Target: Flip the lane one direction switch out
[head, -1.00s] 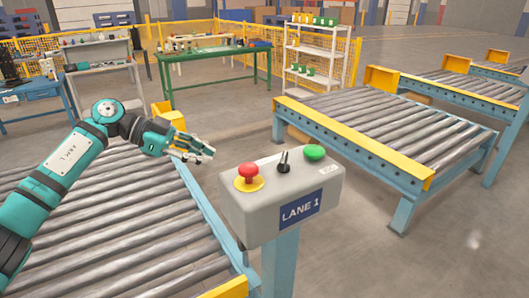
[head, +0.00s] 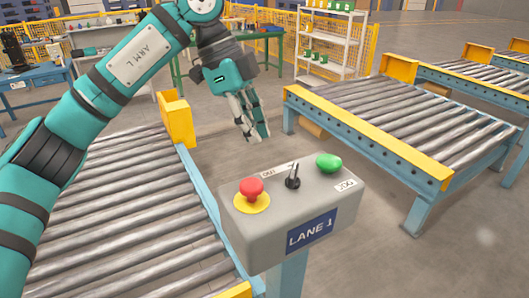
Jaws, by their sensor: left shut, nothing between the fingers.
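The grey LANE 1 control box (head: 262,222) stands on a blue post at the lower middle of the head view. Its black direction switch (head: 292,177) sits on the top between a red mushroom button (head: 251,188) and a green button (head: 328,162). Small white labels lie near the switch and the green button; their text is too small to read surely. My left gripper (head: 256,138) is shut and empty, pointing down behind the box, apart from the switch. My right gripper is not in view.
A roller conveyor (head: 120,215) with a yellow end stop (head: 177,119) lies left of the box. Another roller conveyor (head: 400,120) lies to the right. White shelving (head: 330,45) and a green table stand behind. Open floor lies between the conveyors.

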